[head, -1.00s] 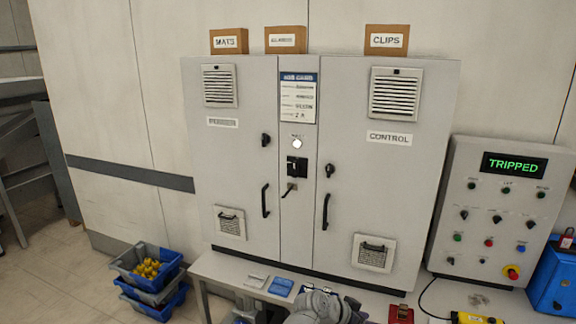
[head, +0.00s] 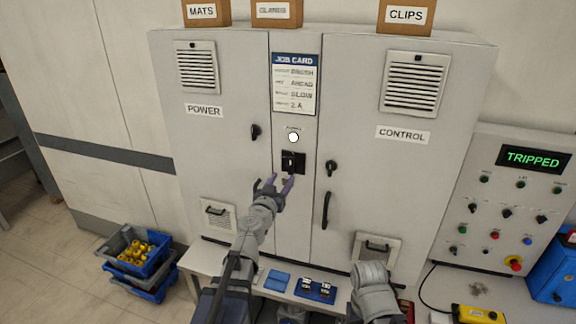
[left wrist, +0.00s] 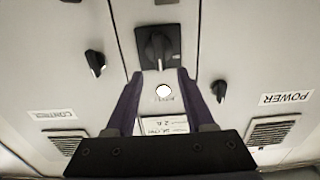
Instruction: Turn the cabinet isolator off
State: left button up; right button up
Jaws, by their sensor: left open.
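The isolator (head: 293,160) is a black plate with a black rotary knob on the grey cabinet's narrow middle panel, below a white lamp (head: 293,137). In the left wrist view the isolator knob (left wrist: 157,48) stands roughly upright, just beyond the fingertips. My left gripper (head: 280,183) is open and empty, just below and in front of the isolator. In the left wrist view its two purple fingers (left wrist: 160,75) frame the lamp (left wrist: 163,91), with the knob between and past their tips. Contact with the knob does not show. My right gripper's fingers are not in view.
Door knobs (head: 255,132) (head: 331,168) flank the panel, and a door handle (head: 326,210) stands to the right. A bench (head: 200,262) with blue trays (head: 316,291) runs below. A control box (head: 500,200) reading TRIPPED is at right. Crates (head: 166,268) stand on the floor at left.

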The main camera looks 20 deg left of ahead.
aim_at(290, 166)
pick_arm(q)
jog(key=w, duration=0.7)
jog(key=shift+w+d, duration=0.15)
jog(key=shift+w, duration=0.25)
jog(key=shift+c, duration=0.4)
grip_shut()
